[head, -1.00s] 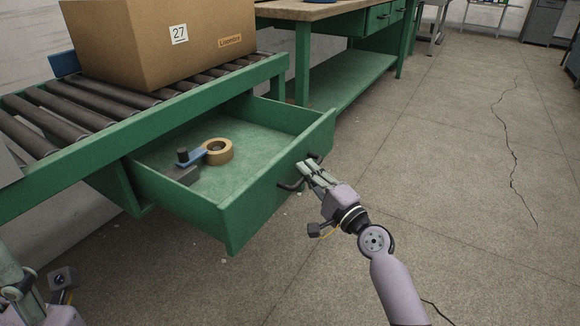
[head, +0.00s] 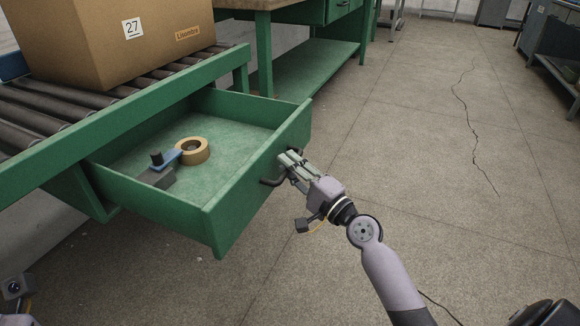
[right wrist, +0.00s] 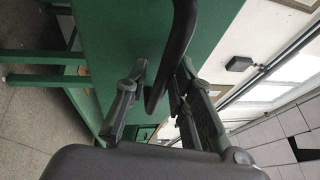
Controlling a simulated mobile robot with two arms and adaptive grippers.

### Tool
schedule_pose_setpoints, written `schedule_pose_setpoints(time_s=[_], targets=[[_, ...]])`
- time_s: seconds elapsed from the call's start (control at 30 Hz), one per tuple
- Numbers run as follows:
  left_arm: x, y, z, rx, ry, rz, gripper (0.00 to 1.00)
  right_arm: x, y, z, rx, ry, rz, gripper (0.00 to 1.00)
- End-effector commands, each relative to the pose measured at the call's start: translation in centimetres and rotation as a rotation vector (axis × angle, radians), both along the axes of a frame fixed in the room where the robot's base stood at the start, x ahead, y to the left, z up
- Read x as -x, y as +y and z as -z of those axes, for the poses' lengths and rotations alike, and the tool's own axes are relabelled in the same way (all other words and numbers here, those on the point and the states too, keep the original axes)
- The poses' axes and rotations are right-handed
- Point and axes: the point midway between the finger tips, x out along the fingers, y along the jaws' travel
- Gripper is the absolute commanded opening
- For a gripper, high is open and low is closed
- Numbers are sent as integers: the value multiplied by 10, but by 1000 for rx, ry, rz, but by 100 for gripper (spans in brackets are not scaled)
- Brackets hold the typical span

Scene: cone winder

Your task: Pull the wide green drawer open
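The wide green drawer (head: 262,182) stands well out from under the roller conveyor in the head view. Its dark bar handle (head: 268,183) is on the front face. My right gripper (head: 287,162) is at this handle, with its fingers on either side of the bar.
A tape roll (head: 192,150) and a blue and dark tape dispenser (head: 163,168) lie in the drawer. A cardboard box (head: 110,45) sits on the conveyor rollers (head: 30,118). A green workbench (head: 310,65) stands behind. The floor to the right is clear.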

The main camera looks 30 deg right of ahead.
Motion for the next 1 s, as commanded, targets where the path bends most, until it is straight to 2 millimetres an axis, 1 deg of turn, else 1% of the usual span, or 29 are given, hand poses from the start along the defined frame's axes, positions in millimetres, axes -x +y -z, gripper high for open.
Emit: schedule_pose_setpoints(time_s=[0.03, 0.1, 0.37, 0.47, 0.57, 0.67, 1.0], targets=[[0, 0, 0, 0, 0, 0, 40, 0, 0, 0, 0, -1, 0, 28], [0, 0, 0, 0, -1, 0, 40, 0, 0, -1, 1, -1, 0, 31], [1, 1, -2, 3, -4, 0, 40, 0, 0, -1, 1, -2, 1, 31], [1, 1, -1, 3, -3, 0, 40, 5, -2, 1, 2, -2, 2, 31], [1, 0, -1, 2, -3, 0, 40, 16, -5, 3, 3, 1, 1, 31], [0, 0, -1, 2, -2, 0, 40, 32, -9, 7, 3, 2, 1, 31], [0, 0, 0, 1, 0, 0, 40, 93, -25, 18, -2, 2, 3, 31]])
